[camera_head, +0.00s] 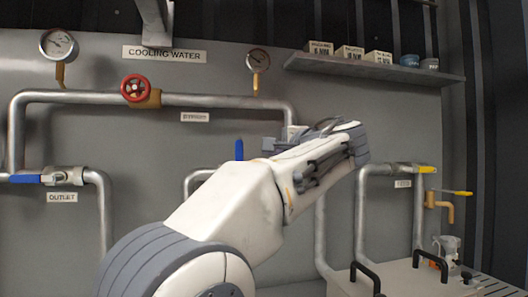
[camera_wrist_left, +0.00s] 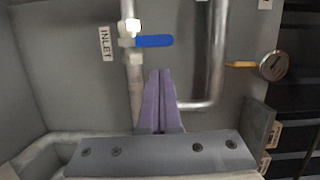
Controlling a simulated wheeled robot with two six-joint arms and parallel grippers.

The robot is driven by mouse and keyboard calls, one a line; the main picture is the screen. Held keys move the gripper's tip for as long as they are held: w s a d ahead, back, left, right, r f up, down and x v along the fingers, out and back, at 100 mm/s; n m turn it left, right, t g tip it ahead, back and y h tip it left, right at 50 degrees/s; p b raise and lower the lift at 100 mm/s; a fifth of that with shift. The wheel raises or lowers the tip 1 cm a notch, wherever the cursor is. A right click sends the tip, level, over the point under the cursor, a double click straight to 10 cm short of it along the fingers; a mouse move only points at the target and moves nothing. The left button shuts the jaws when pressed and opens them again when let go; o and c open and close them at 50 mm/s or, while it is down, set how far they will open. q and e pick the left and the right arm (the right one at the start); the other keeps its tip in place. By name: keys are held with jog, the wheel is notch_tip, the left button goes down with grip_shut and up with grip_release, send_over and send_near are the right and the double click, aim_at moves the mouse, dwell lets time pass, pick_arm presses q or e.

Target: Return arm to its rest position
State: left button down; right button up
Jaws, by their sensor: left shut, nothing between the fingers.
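My left arm (camera_head: 228,211) rises from the bottom left of the head view and reaches up and right across the middle, in front of the wall pipes. Its wrist end (camera_head: 330,150) is at the centre right, below the shelf. My left gripper's purple fingers show in the left wrist view (camera_wrist_left: 159,74), shut together with nothing between them. They point toward the pipes, just below a blue valve handle (camera_wrist_left: 154,41) beside the INLET label (camera_wrist_left: 107,43). I cannot tell whether they touch anything. The fingers are not clear in the head view. My right gripper is not in view.
Pipes with a red handwheel (camera_head: 135,88), an outlet valve with a blue handle (camera_head: 25,179) and two gauges (camera_head: 59,44) line the grey wall. A shelf (camera_head: 375,68) with small boxes and cups juts out at upper right. Black handles (camera_head: 430,263) stand at lower right.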

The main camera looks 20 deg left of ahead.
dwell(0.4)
pick_arm(q)
jog(key=s+d+f+m+g+h, duration=0.1)
jog(key=s+d+f+g+h, duration=0.2)
jog(key=f, duration=0.7)
jog(key=s+d+f+m+h, duration=0.1)
jog(key=s+d+f+h, duration=0.3)
jog(key=f, duration=0.5)
jog(key=s+d+f+m+g+h, duration=0.1)
jog(key=s+d+f+g+h, duration=0.3)
jog(key=f, duration=0.6)
jog(key=s+d+f+n+g+h, duration=0.2)
jog(key=s+f, duration=0.7)
jog(key=s, duration=0.3)
jog(key=s+d+f+n+g+h, duration=0.1)
jog(key=s+d+f+g, duration=0.15)
jog(key=s+f, duration=0.8)
notch_tip(320, 180, up, 22)
jog(key=s+p, duration=0.2)
jog(key=p, duration=1.8)
jog(key=shift+f+n+p, duration=0.2)
jog(key=shift+n+p, duration=0.1)
jog(key=shift+p, duration=0.1)
jog(key=shift+s+g, duration=0.1)
jog(key=shift+g, duration=0.15)
jog(key=shift+a, duration=0.15)
